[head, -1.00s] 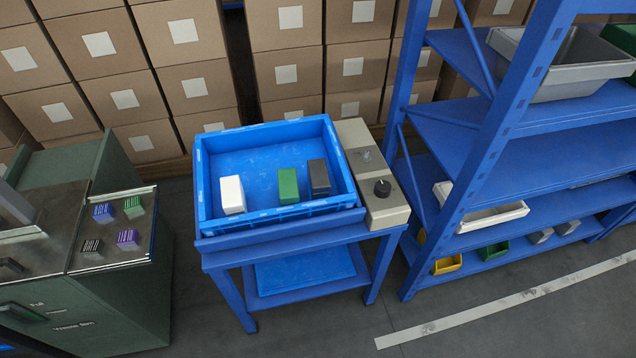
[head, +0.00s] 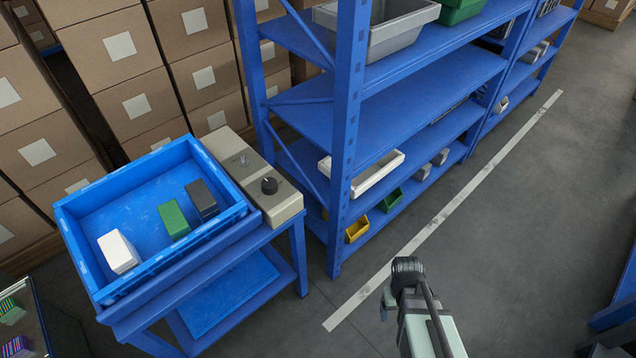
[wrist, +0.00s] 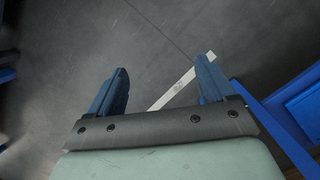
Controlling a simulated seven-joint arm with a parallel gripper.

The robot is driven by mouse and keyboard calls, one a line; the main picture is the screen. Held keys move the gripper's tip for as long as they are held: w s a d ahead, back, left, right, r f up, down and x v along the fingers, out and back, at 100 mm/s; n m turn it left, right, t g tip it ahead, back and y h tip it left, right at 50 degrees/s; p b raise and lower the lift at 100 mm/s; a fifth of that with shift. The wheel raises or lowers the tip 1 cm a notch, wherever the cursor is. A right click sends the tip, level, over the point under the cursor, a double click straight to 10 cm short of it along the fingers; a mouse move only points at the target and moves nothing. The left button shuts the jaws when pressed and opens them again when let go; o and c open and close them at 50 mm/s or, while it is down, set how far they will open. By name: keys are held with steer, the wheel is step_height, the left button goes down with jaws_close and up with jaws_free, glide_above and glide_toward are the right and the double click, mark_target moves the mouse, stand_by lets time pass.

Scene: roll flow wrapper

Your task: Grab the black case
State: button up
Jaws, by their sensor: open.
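The black case (head: 202,198) is a small dark box inside a blue bin (head: 88,262), at the right end of a row of three boxes. A green case (head: 173,220) is beside it and a white case (head: 119,252) stands farther left. In the wrist view my gripper (wrist: 162,82) has its two blue fingers wide apart with nothing between them. It faces the grey floor, and no case shows in that view. In the head view part of my arm shows at the bottom, well to the right of the bin; the fingers cannot be made out there.
The bin sits on a blue stand (head: 192,345) with a beige control box (head: 283,207) at its right. A blue shelf rack (head: 345,150) stands right of that. Cardboard boxes (head: 135,105) are stacked behind. The floor (head: 520,220) right of the rack is open, with a pale line.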

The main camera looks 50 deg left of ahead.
steer(key=s+a+r+n+t+y, duration=0.1)
steer(key=s+a+r+n, duration=0.1)
steer(key=s+a+r, duration=0.5)
steer(key=s+a+r+n+t+y, duration=0.1)
steer(key=s+a+r+n, duration=0.25)
steer(key=a, duration=0.65)
steer(key=s+a+r+n+t+y, duration=0.1)
steer(key=s+a+r+n, duration=0.1)
steer(key=s+a+r, duration=0.55)
steer(key=s+a+r+n+y, duration=0.15)
steer(key=s+a+r, duration=0.35)
steer(key=s, duration=0.5)
steer(key=s+a+r+n+y, duration=0.1)
steer(key=s+a+r+n, duration=0.2)
steer(key=s+a+r, duration=0.5)
steer(key=s+a+r+n+g+y, duration=0.1)
steer(key=s+a+r+n+y, duration=0.2)
steer(key=s+r, duration=0.5)
steer(key=s+a+r+g+y, duration=0.1)
steer(key=s+a+r+y, duration=0.25)
steer(key=s+r, duration=0.45)
steer(key=m+y, duration=0.4)
steer(key=m, duration=0.4)
glide_toward(202, 197)
steer(key=shift+t, duration=0.4)
steer(key=x, duration=0.4)
steer(key=shift+s+a, duration=0.25)
steer(key=shift+a, duration=0.05)
steer(key=shift+x, duration=3.8)
steer(key=shift+d+f, duration=0.1)
